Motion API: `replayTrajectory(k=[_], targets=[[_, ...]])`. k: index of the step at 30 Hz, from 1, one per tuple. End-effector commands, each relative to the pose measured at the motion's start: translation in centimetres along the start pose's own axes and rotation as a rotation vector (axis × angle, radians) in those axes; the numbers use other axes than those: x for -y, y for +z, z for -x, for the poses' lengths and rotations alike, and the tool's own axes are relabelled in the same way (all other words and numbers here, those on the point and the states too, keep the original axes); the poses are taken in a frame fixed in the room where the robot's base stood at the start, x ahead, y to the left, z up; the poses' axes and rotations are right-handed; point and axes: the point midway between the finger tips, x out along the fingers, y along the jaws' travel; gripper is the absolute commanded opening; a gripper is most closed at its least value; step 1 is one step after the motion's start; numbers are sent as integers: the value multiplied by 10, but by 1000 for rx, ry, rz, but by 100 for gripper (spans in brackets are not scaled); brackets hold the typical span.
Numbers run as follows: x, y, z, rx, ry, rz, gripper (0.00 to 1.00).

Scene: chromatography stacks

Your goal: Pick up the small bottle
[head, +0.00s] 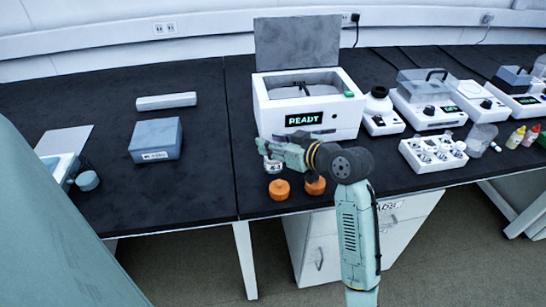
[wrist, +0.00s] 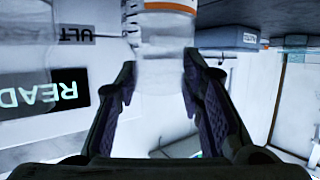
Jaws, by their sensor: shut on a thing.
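The small bottle (wrist: 162,70) is clear with a white label and an orange band at the top edge of the wrist view. It stands between the two dark fingers of my gripper (wrist: 160,85), which are shut on its sides. In the head view my gripper (head: 268,146) is in front of the white READY machine, and part of the bottle (head: 272,165) shows just below it. The gripper hides much of the bottle there, and I cannot tell whether its base touches the bench.
The white READY machine (head: 306,103) is just behind. A blue-grey box (head: 155,139) sits left. Several instruments stand right. The black bench (head: 200,185) is clear left of the gripper.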

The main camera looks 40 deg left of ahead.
Motion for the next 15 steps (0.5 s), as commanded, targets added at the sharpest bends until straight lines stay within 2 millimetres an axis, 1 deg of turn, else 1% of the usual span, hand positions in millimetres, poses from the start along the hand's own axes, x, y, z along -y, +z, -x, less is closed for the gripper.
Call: replayTrajectory(k=[1, 2, 12, 15], targets=[[0, 0, 0, 1, 0, 0, 26], [0, 0, 0, 1, 0, 0, 24], [-1, 1, 0, 2, 1, 0, 1], [-1, 1, 0, 2, 2, 0, 0]])
